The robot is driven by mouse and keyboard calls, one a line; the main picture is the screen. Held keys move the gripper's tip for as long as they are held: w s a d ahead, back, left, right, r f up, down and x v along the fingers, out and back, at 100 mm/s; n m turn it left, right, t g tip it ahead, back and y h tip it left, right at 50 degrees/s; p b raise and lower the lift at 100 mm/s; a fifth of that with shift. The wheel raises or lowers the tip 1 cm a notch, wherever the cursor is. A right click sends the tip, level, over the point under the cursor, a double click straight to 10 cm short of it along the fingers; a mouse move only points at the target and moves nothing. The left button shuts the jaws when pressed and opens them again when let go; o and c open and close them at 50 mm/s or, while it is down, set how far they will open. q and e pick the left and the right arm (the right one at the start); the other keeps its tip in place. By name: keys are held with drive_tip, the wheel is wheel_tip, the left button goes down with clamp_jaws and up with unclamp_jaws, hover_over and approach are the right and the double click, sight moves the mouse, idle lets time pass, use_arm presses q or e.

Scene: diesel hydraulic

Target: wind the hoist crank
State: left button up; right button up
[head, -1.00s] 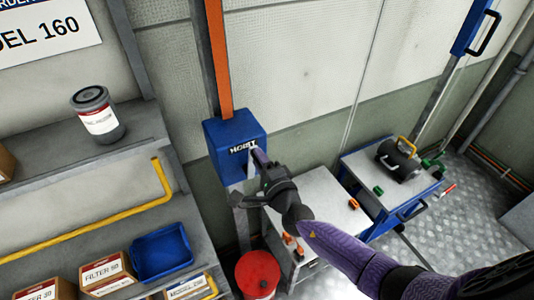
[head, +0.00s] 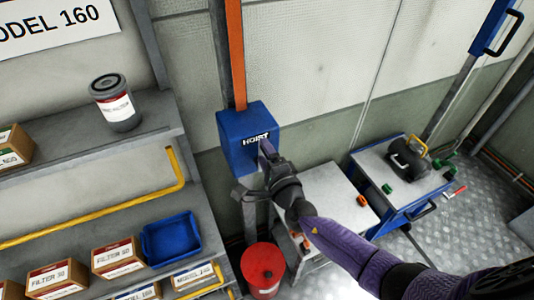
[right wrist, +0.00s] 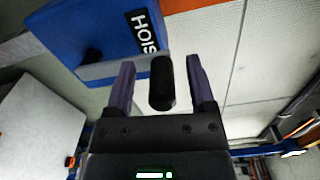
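The blue hoist box (head: 238,152), lettered HOIST, is mounted at the bottom of an orange upright in the head view. It also fills the upper left of the right wrist view (right wrist: 75,32). A grey crank arm (right wrist: 112,67) runs across the box's face there, and a black crank handle (right wrist: 161,85) stands at its end. My right gripper (head: 266,150) is at the front of the box. In the right wrist view its two purple fingers (right wrist: 160,88) are open on either side of the handle, with visible gaps. My left gripper is not in view.
A red drum (head: 263,268) stands below the box. A grey-topped cabinet (head: 325,190) and a blue-framed cart (head: 385,172) are at right. Shelves at left hold a canister (head: 115,105), a blue bin (head: 170,237), filter boxes (head: 118,257) and a yellow pipe (head: 100,210).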

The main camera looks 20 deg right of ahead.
drive_tip(key=shift+d, duration=0.15)
drive_tip(key=shift+s, duration=0.3)
drive_tip(key=s, duration=0.9)
drive_tip(key=shift+s+d+p, duration=0.2)
drive_tip(key=shift+d+p, duration=0.1)
drive_tip(key=shift+d, duration=0.05)
